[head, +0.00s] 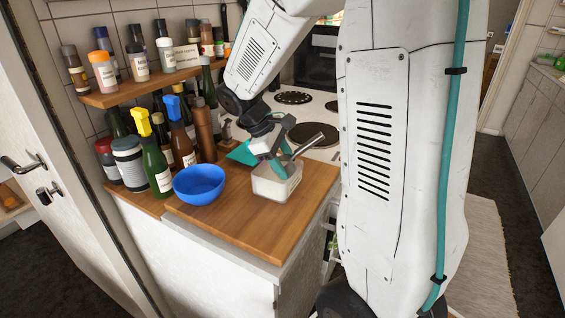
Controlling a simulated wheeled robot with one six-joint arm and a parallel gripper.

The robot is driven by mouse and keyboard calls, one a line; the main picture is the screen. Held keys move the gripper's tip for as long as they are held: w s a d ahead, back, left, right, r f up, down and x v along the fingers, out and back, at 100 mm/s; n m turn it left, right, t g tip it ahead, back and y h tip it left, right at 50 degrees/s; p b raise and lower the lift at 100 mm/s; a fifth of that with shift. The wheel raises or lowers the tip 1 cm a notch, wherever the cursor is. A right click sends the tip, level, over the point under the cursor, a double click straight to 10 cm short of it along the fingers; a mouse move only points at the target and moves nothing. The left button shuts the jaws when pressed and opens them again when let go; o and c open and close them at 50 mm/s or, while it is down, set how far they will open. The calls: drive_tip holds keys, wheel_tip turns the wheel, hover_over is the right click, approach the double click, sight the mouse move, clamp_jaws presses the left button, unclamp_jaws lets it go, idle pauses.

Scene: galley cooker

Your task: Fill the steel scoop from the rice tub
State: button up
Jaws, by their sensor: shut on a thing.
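The white rice tub (268,188) stands near the right front of the wooden worktop. My gripper (281,168) reaches down over the tub with its teal fingers at the opening. It is shut on the steel scoop (308,145), whose grey handle slants up to the right past the tub's rim. The scoop's bowl end is hidden by the gripper and the tub, and I cannot tell how much rice it holds. The rice itself does not show clearly.
A blue bowl (199,184) stands left of the tub. The white hob (315,110) lies behind. The front worktop (235,228) is clear.

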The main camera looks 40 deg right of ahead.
drive_tip(key=shift+r, duration=0.15)
drive_tip(key=shift+s+d+r+t+y, duration=0.15)
drive_tip(key=shift+r+t+y, duration=0.15)
drive_tip(key=shift+r, duration=0.35)
drive_tip(key=shift+s+d+r+t+y, duration=0.1)
drive_tip(key=shift+d+r+t+y, duration=0.15)
drive_tip(key=shift+r+y, duration=0.3)
drive_tip(key=shift+s+d+r+t+y, duration=0.15)
drive_tip(key=shift+r+t+y, duration=0.1)
drive_tip(key=shift+r, duration=0.5)
drive_tip(key=shift+s+d+r+t+y, duration=0.2)
drive_tip(key=shift+r+t+y, duration=0.05)
drive_tip(key=shift+t+y, duration=0.25)
drive_tip(key=shift+s+d+r+t+y, duration=0.15)
drive_tip(key=shift+r+t+y, duration=0.1)
drive_tip(key=shift+t+y, duration=0.25)
drive_tip(key=shift+r, duration=0.15)
drive_tip(key=shift+r, duration=0.85)
drive_tip(key=shift+r, duration=0.15)
drive_tip(key=shift+r, duration=0.85)
